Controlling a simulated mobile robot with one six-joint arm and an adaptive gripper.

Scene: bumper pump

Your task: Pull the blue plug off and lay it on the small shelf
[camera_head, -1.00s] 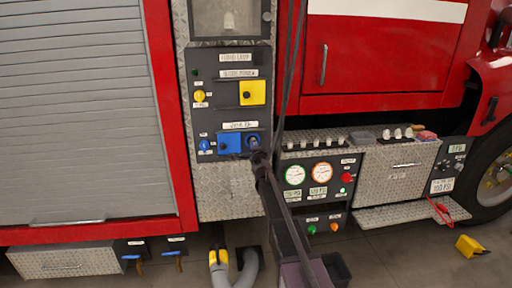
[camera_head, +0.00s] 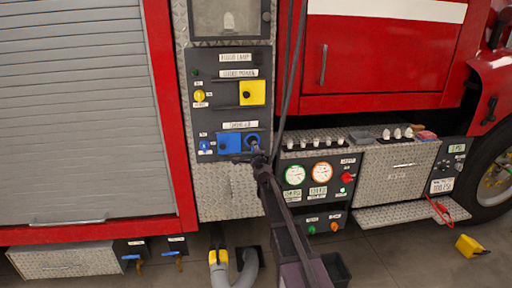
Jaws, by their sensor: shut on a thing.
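The blue plug (camera_head: 251,140) is at the right end of the lower socket row on the dark panel, beside a blue square cover (camera_head: 229,142). My gripper (camera_head: 256,151) comes up from below right and is shut on the plug. The fingers and wrist hide part of the plug, and I cannot tell whether it is still seated in its socket. A small tread-plate ledge (camera_head: 318,135) with several fittings along it lies to the right of the panel. A lower tread-plate step (camera_head: 400,216) is further right. I cannot tell which is the small shelf.
A yellow cover (camera_head: 252,93) sits above the blue row. A gauge panel (camera_head: 318,180) is just right of my arm. A dark cable hangs down behind my gripper. A grey hose (camera_head: 248,268) with a yellow end lies below. A yellow chock (camera_head: 469,246) is on the floor.

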